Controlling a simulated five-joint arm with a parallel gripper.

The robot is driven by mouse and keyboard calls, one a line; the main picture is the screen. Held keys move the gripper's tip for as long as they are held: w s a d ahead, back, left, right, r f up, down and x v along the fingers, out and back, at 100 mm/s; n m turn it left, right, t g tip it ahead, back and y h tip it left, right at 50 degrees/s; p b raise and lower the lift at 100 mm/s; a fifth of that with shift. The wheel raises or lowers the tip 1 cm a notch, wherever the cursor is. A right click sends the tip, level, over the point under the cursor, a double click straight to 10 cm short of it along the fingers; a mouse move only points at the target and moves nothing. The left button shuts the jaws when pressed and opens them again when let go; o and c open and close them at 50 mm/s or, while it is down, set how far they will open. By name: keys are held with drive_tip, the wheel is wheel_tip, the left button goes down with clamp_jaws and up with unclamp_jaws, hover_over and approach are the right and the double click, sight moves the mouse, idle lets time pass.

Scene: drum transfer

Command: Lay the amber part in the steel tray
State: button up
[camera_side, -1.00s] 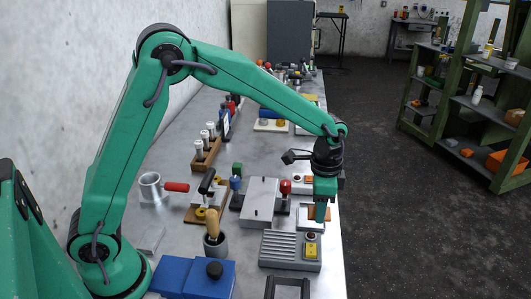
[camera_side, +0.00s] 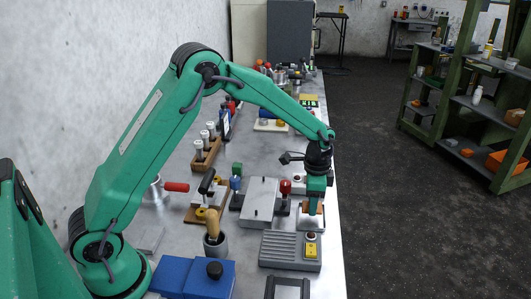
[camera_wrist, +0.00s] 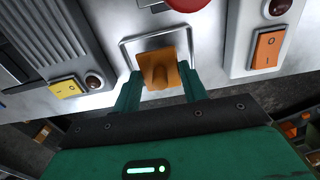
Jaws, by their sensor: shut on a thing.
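The amber part (camera_wrist: 160,68) is a small orange-brown block with a raised rib, between the two green fingers of my gripper (camera_wrist: 161,76). My gripper is shut on it. The steel tray (camera_wrist: 136,48) is a shiny, square, shallow tray with a thin rim, directly behind the part in the wrist view; the part covers much of its middle. In the side view my gripper (camera_side: 312,208) points down near the bench's right edge, with the amber part (camera_side: 311,206) between its fingers. I cannot tell whether the part touches the tray floor.
A grey ribbed box with a yellow switch (camera_wrist: 65,88) stands on one side of the tray. A grey box with an orange rocker switch (camera_wrist: 267,48) is on the other. A red knob (camera_wrist: 186,3) is close by the tray. The bench edge and dark floor are near.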

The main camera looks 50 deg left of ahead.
drive_tip(key=shift+f, duration=1.5)
drive_tip(key=shift+f, duration=0.1)
drive_tip(key=o, duration=0.9)
drive_tip(key=shift+o, duration=0.2)
wheel_tip(320, 180, up, 11)
drive_tip(key=shift+r, duration=0.65)
